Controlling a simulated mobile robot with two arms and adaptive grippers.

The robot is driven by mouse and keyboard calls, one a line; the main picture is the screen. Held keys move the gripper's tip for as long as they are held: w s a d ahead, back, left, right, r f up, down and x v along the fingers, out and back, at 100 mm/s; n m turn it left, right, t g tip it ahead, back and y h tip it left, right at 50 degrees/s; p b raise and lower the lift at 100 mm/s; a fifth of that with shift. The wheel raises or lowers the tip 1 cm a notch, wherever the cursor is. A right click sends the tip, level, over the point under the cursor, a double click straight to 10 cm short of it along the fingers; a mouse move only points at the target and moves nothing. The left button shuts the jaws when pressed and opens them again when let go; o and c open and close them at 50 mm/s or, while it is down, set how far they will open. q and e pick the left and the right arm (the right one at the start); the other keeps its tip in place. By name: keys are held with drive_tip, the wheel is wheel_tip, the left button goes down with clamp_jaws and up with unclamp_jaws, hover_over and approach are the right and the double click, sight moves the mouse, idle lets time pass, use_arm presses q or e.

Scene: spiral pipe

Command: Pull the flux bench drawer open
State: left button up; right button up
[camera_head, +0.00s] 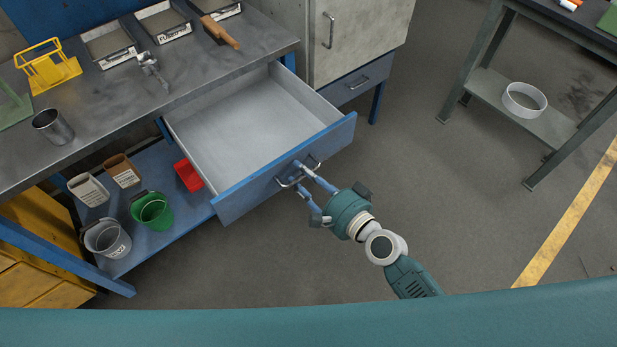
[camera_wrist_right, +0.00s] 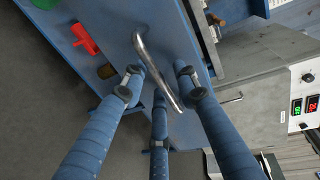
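The bench drawer is pulled well out and looks empty. Its blue front (camera_head: 245,199) faces the lower right in the head view, and its grey inside (camera_head: 250,118) shows. A metal bar handle (camera_head: 290,182) is on the front; it also shows in the right wrist view (camera_wrist_right: 152,66). My right gripper (camera_head: 300,177) is at the handle, its blue fingers spread to either side of the bar. In the wrist view the fingers (camera_wrist_right: 158,85) stand apart with the bar running between them; firm contact cannot be made out. My left gripper is not in view.
The workbench top (camera_head: 100,118) holds a metal cup (camera_head: 53,127), trays and a yellow rack (camera_head: 48,68). Buckets and a red bin (camera_head: 188,175) stand on the lower shelf. A cabinet (camera_head: 362,40) is behind. The floor (camera_head: 460,215) to the right is clear.

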drive_tip(key=v, duration=1.2)
drive_tip(key=shift+w, duration=0.1)
drive_tip(key=s+d+f+n+g+h, duration=0.15)
drive_tip(key=d+f, duration=0.25)
drive_tip(key=f, duration=0.6)
drive_tip(key=s+d+f+n+g+h, duration=0.1)
drive_tip(key=s+d+f+n+h, duration=0.3)
drive_tip(key=f, duration=0.7)
drive_tip(key=d+f+n+g+h, duration=0.15)
drive_tip(key=d+f, duration=0.35)
drive_tip(key=f, duration=0.5)
drive_tip(key=s+f+n+g, duration=0.2)
drive_tip(key=s+f, duration=0.4)
drive_tip(key=s, duration=0.3)
drive_tip(key=s+d+f+n+g+h, duration=0.1)
drive_tip(key=s+f+n+g, duration=0.1)
drive_tip(key=s+f, duration=0.4)
drive_tip(key=s+d+f+n+g+h, duration=0.1)
drive_tip(key=s+f, duration=0.5)
drive_tip(key=s, duration=0.7)
drive_tip(key=n+g, duration=0.1)
drive_tip(key=g, duration=0.1)
drive_tip(key=shift+s+d+g, duration=0.15)
drive_tip(key=shift+s+g, duration=0.05)
drive_tip(key=shift+g, duration=0.2)
